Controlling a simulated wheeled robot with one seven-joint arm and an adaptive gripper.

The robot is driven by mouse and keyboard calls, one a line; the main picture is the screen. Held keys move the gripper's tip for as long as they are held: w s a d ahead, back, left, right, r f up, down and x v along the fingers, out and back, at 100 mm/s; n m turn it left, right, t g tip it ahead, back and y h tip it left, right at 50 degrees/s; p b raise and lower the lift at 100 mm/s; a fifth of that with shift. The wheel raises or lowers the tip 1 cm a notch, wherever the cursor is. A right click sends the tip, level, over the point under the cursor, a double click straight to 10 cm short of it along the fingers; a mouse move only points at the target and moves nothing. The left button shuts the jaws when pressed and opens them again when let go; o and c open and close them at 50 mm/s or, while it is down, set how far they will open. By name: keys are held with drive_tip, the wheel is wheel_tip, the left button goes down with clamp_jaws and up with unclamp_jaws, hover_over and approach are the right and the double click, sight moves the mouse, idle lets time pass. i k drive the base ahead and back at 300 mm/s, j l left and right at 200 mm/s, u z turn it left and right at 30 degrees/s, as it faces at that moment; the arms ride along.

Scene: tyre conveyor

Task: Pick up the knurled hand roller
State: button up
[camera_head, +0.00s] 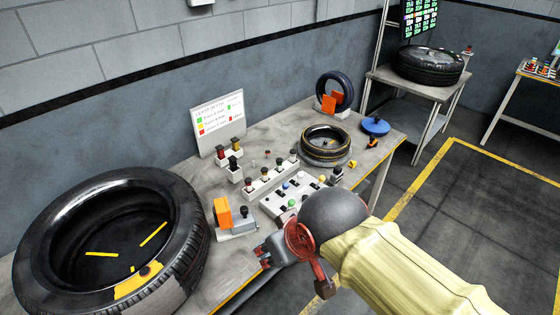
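I cannot pick out the knurled hand roller with certainty; the hand tools on the workbench (318,115) are too small to tell apart. Several dark-knobbed tools stand upright in a light rack (271,181) at mid-bench. A small dark and orange item (372,142) lies at the bench's right front edge. My gripper (266,254) is over the front edge of the bench, right of the large tyre. Its fingers are small and partly hidden by my wrist, so the opening between them is unclear. I see nothing held in it.
A large tyre (190,222) fills the bench's left end. An orange block on a grey base (222,213), a control box (300,197), a smaller tyre (326,141) and a blue disc (375,126) stand on the bench. A sign (216,122) stands behind. Floor is clear at right.

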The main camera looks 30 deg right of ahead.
sight(233, 166)
drive_tip(key=z, duration=0.3)
drive_tip(key=u, duration=1.25)
drive_tip(key=z, duration=1.25)
drive_tip(key=i+l+u, duration=0.3)
drive_tip(key=l, duration=0.3)
drive_tip(key=i+l+u, duration=0.3)
drive_tip(key=l, duration=0.4)
drive_tip(key=i+l+u, duration=0.15)
drive_tip(key=l, duration=0.25)
drive_tip(key=i, duration=0.1)
